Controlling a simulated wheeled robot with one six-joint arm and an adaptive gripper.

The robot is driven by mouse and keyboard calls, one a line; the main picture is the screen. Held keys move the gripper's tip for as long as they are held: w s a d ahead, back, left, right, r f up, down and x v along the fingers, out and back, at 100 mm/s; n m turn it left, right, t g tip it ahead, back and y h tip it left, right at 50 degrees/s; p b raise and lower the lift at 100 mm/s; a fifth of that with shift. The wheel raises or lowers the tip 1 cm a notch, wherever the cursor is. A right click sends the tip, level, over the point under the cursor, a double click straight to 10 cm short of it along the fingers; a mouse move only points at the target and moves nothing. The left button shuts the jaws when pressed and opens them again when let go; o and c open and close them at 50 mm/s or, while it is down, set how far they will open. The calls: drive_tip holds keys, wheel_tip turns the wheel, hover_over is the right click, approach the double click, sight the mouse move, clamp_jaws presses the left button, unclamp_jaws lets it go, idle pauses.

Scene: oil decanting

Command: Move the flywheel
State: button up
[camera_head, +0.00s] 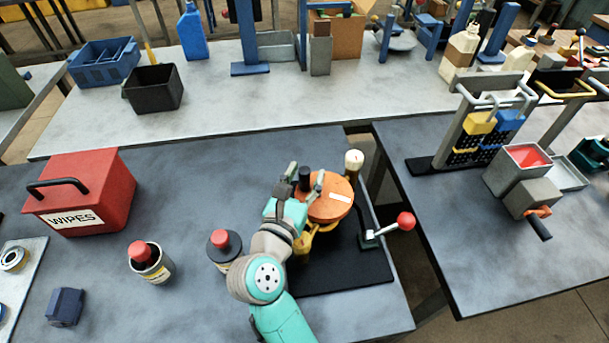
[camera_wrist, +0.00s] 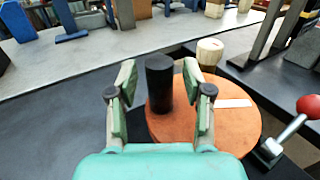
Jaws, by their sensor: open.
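The flywheel is an orange disc (camera_head: 328,205) with a white label and an upright black knob (camera_head: 305,178) near its rim. It sits on a machine with a black base plate (camera_head: 345,268) on the dark table. In the wrist view the disc (camera_wrist: 235,125) lies under and to the right of the fingers. My gripper (camera_head: 306,174) is open at the knob, one finger on each side in the picture. In the wrist view the knob (camera_wrist: 159,82) shows between the fingers, with gaps on both sides. I cannot tell if the fingers reach fully around it.
A lever with a red ball (camera_head: 405,221) sticks out right of the machine. A cream-topped post (camera_head: 354,160) stands behind the disc. Two red-capped containers (camera_head: 150,262) (camera_head: 222,246) and a red wipes box (camera_head: 82,190) stand left. A gap separates the right table (camera_head: 480,245).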

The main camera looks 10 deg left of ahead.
clamp_jaws()
drive_tip(key=shift+s+n+y, duration=0.1)
drive_tip(key=shift+n+y, duration=0.2)
drive_tip(key=shift+y, duration=0.2)
drive_tip(key=shift+s+n+y, duration=0.35)
drive_tip(key=shift+n+y, duration=0.55)
drive_tip(key=shift+y, duration=0.5)
drive_tip(key=shift+s+n+y, duration=0.35)
drive_tip(key=shift+n+y, duration=0.55)
drive_tip(key=shift+y, duration=0.5)
drive_tip(key=shift+s+n+y, duration=0.35)
drive_tip(key=shift+n+y, duration=0.55)
drive_tip(key=shift+y, duration=0.5)
drive_tip(key=shift+s+y, duration=0.1)
drive_tip(key=shift+y, duration=0.2)
unclamp_jaws()
